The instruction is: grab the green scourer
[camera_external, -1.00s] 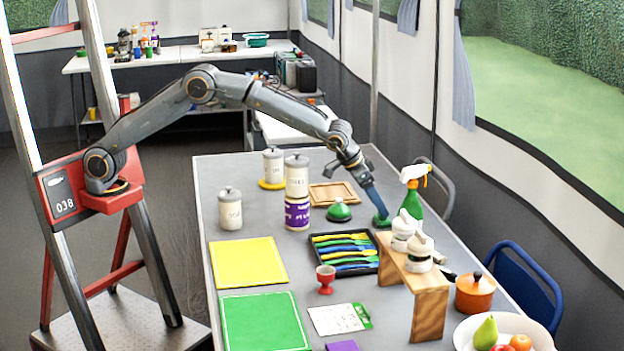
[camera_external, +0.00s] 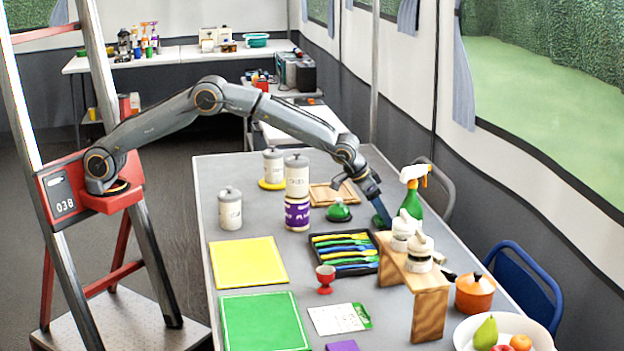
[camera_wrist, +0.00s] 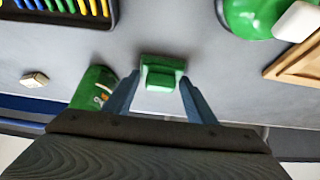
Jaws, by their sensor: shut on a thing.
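The green scourer (camera_wrist: 162,73) is a small green block between my two blue-grey fingers in the wrist view. My gripper (camera_wrist: 160,84) is shut on it, with a finger at each side. In the external view my gripper (camera_external: 380,214) points down at the grey table's right side, left of the green spray bottle (camera_external: 417,204). The scourer (camera_external: 380,223) is only a small green patch at the fingertips there. It is low at the tabletop; I cannot tell whether it touches it.
A black tray (camera_external: 317,259) of coloured cutlery and a green domed object (camera_external: 339,211) lie to the left. A wooden tray (camera_external: 322,195) is behind. The spray bottle is close on the right.

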